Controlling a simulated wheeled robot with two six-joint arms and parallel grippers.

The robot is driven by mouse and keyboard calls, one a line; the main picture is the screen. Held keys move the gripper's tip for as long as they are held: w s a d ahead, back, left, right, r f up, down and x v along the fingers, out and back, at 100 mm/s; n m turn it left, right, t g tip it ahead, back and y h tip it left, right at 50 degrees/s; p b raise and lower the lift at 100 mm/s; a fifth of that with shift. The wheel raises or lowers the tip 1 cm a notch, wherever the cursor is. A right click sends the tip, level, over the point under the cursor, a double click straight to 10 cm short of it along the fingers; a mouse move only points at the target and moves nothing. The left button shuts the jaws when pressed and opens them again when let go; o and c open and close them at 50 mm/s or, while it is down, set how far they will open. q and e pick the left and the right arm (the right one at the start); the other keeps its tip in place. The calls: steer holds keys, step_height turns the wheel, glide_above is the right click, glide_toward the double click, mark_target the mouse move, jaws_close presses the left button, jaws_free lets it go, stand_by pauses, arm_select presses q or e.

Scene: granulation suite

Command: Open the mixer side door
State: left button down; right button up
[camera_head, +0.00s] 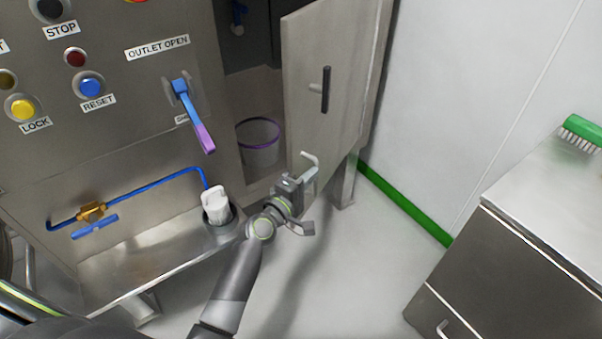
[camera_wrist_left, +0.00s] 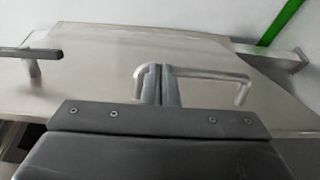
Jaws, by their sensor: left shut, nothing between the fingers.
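The mixer side door (camera_head: 325,45) is a grey metal panel standing open, at an angle to the mixer front (camera_head: 120,140), with the dark interior showing at its left. A black lever handle (camera_head: 326,90) sits on its face; it also shows at the left of the left wrist view (camera_wrist_left: 30,54). A pale bent bar handle (camera_head: 311,158) is low on the door. My left gripper (camera_head: 304,177) is at this bar, its fingers shut and empty. In the left wrist view the fingers (camera_wrist_left: 160,85) overlap the bar (camera_wrist_left: 205,75); whether they touch it is unclear.
A blue-purple lever (camera_head: 194,115) and a white container (camera_head: 215,205) are left of my arm. A steel cabinet (camera_head: 530,240) with a green brush (camera_head: 582,132) stands right. Floor between is clear.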

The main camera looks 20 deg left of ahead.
arm_select(q)
steer(key=d, duration=0.4)
steer(key=shift+s, duration=0.15)
arm_select(e)
steer(key=shift+s+a+f, duration=0.15)
steer(key=shift+s+f, duration=0.15)
arm_select(q)
steer(key=shift+s, duration=0.1)
